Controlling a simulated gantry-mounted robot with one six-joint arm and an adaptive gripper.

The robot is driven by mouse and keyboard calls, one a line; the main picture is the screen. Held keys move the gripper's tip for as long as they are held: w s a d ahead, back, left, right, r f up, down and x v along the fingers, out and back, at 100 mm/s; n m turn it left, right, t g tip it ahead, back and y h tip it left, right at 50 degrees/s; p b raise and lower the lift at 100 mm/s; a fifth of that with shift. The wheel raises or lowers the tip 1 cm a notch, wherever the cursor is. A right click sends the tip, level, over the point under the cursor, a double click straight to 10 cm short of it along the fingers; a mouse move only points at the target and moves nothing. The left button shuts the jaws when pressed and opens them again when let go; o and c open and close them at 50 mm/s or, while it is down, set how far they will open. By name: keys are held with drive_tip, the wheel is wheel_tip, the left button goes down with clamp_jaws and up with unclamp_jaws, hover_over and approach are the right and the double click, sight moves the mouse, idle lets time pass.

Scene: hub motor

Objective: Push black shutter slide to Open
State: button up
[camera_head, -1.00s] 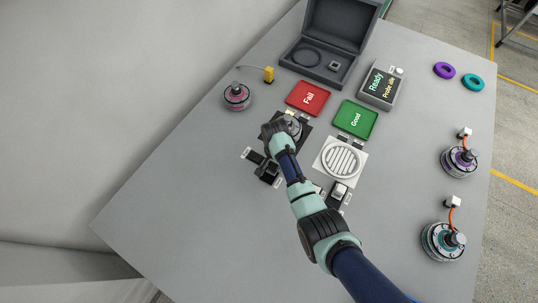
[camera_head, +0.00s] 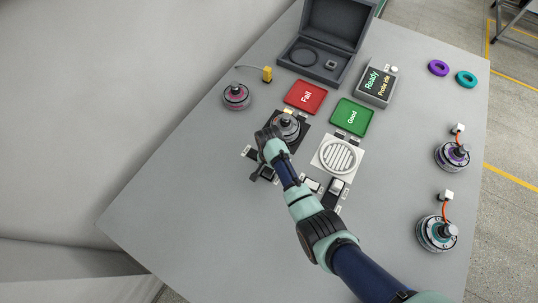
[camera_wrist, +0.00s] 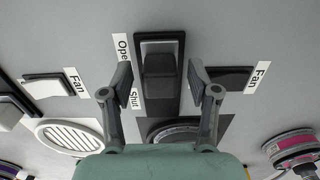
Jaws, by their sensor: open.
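The black shutter slide (camera_wrist: 158,75) is in the middle of the wrist view, a dark knob in a black frame. Its label reads Open (camera_wrist: 122,50) at the upper end and Shut (camera_wrist: 134,99) at the lower end. Bare recess shows above the knob, on the Open side, so the knob sits toward Shut. My gripper (camera_wrist: 160,80) is open, with one finger on each side of the slide. I cannot tell whether either finger touches it. In the head view my gripper (camera_head: 262,168) hides much of the slide.
A white fan switch (camera_wrist: 48,87) and a black fan switch (camera_wrist: 228,78) flank the slide. Red (camera_head: 306,97) and green (camera_head: 352,117) trays stand behind.

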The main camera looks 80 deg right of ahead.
wheel_tip(320, 180, up, 12)
idle(0.3)
idle(0.5)
